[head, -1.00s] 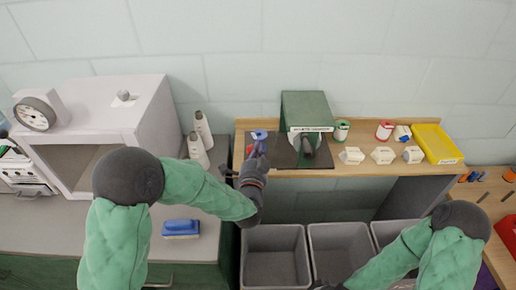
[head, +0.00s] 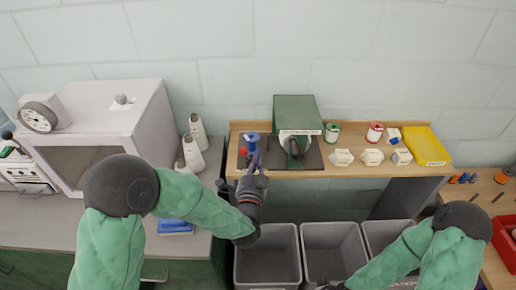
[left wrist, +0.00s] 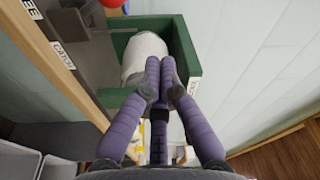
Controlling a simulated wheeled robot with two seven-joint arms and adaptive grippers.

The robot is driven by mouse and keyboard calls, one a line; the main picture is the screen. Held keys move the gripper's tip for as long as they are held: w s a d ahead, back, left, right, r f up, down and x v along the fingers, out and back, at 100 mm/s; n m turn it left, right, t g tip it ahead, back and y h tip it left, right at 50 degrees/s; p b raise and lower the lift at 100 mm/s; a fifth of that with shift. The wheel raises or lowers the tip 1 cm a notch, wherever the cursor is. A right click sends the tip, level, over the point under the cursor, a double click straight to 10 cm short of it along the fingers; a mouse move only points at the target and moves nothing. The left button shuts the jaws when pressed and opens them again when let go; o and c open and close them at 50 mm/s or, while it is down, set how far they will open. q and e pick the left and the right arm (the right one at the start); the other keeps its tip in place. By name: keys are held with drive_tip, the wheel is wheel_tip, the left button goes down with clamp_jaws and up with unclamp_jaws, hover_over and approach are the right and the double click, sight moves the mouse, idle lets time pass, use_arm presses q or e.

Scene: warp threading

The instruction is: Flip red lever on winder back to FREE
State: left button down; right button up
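The winder (head: 295,108) is a green box on a dark base plate at the back of the wooden shelf. A red knob (head: 243,151), apparently the lever's end, shows at the plate's left; a red ball also shows at the top edge of the left wrist view (left wrist: 112,3). A label reading CATCH (left wrist: 62,53) and one ending in EE (left wrist: 31,9) run along the edge there. The lever's shaft is not clear. My left gripper (head: 254,160) is shut and empty, just in front of the plate, apart from the knob. My right gripper (head: 330,286) is mostly cut off below.
A blue spool (head: 252,141) stands beside the red knob, close to my left fingers. Green (head: 332,132) and red (head: 375,132) spools, several white blocks and a yellow tray (head: 425,146) lie to the right. Grey bins (head: 268,258) stand below the shelf's front edge.

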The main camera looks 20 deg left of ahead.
use_arm(q)
drive_tip(key=shift+s+d+f, duration=0.1)
drive_tip(key=shift+s+f, duration=0.05)
drive_tip(key=shift+s, duration=1.05)
